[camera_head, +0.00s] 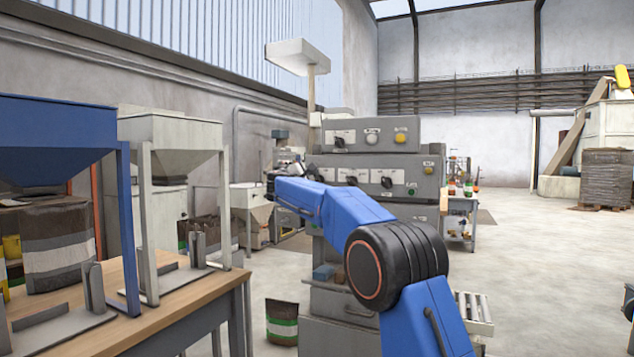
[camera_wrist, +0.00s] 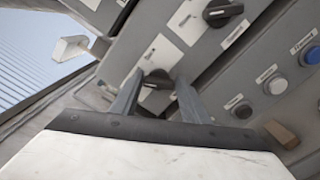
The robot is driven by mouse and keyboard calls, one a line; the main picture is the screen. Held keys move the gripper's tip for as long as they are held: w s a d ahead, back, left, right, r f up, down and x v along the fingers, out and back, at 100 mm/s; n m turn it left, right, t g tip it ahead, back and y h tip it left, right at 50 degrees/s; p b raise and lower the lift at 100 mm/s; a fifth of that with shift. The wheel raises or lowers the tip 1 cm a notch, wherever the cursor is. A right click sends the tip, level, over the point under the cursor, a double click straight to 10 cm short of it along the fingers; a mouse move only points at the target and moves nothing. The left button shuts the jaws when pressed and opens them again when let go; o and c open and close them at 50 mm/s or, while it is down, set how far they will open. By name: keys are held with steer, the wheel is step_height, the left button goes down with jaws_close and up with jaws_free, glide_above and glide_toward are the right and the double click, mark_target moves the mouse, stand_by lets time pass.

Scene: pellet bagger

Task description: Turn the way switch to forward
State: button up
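In the wrist view my gripper (camera_wrist: 157,82) has its two grey fingers spread on either side of a black rotary knob (camera_wrist: 157,77) on a grey control panel. The fingers look apart from the knob, though contact at the tips is hard to judge. A white label is beside the knob; its text is too small to read, so I cannot confirm that this is the way switch. A second black knob (camera_wrist: 222,11) sits further up and right. In the head view my blue arm reaches to the grey panel box (camera_head: 420,178); the fingertips are too small to make out.
Black, white and blue push buttons (camera_wrist: 311,55) line the panel's lower right in the wrist view, near a brown block (camera_wrist: 281,134). In the head view another switch box (camera_head: 385,148) is stacked above. A wooden-topped bench (camera_head: 195,293) with hopper stands is at left.

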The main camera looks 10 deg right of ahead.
steer(key=shift+o, duration=1.2)
steer(key=v, duration=1.7)
steer(key=shift+s+a, duration=0.15)
